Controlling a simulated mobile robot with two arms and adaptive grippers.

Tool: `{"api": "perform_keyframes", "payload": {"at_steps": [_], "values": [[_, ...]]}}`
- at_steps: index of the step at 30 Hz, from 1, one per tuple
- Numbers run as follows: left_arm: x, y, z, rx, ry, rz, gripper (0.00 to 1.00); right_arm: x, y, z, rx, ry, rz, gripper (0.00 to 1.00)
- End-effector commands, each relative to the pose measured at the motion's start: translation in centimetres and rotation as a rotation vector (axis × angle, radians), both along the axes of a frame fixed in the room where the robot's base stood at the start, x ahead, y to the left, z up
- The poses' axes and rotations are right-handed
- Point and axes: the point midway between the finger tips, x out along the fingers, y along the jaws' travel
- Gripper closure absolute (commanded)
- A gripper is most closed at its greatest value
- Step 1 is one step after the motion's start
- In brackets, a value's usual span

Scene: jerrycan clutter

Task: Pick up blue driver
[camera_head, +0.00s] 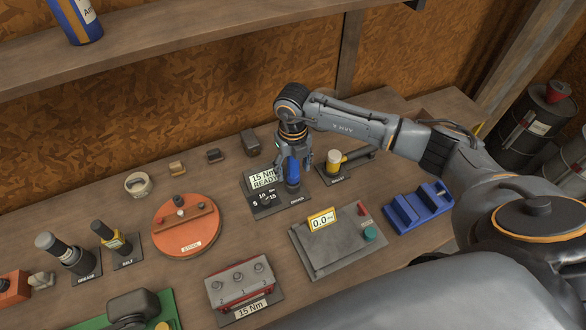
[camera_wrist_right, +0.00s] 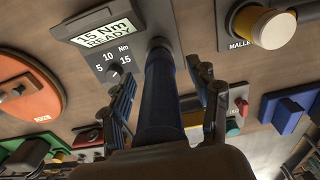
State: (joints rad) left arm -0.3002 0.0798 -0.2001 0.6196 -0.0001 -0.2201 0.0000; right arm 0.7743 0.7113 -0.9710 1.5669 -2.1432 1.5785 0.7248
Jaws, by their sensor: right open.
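The blue driver (camera_head: 293,174) stands upright on its dark driver base (camera_head: 277,202) near the middle of the bench. A sign on the base reads 15 Nm READY. My right gripper (camera_head: 291,172) comes down over the driver from above, with its fingers around the upper part. In the right wrist view the driver (camera_wrist_right: 159,100) stands between the two spread fingers of the right gripper (camera_wrist_right: 160,95), with a gap on each side. The right gripper is open and holds nothing. My left gripper is not in view.
A yellow-headed mallet (camera_head: 334,160) lies close to the right of the driver. A grey panel with a 0.0 display (camera_head: 332,243) and a blue cradle (camera_head: 418,208) are to the right. An orange disc (camera_head: 187,225) and several tools are to the left. A shelf (camera_head: 180,33) runs above.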

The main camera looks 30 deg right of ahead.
Motion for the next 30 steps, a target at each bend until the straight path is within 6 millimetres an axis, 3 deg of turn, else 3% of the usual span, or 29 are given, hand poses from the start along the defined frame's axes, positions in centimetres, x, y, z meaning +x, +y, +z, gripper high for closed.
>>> {"api": "perform_keyframes", "payload": {"at_steps": [1, 2, 10, 22, 30], "values": [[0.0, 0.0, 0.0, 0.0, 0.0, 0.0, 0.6, 0.0, 0.0, 0.0, 0.0, 0.0, 0.0, 0.39], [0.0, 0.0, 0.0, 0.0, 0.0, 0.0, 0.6, 0.0, 0.0, 0.0, 0.0, 0.0, 0.0, 0.45], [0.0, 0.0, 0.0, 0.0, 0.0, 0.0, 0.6, 0.0, 0.0, 0.1, 0.0, 0.0, 0.0, 1.0], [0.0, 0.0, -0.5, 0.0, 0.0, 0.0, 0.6, 0.2, 0.0, 0.7, 0.002, -0.006, -0.001, 1.0], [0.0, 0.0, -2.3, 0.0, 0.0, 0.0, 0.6, -0.4, 0.2, 3.9, 0.002, -0.007, 0.002, 1.0]]}}
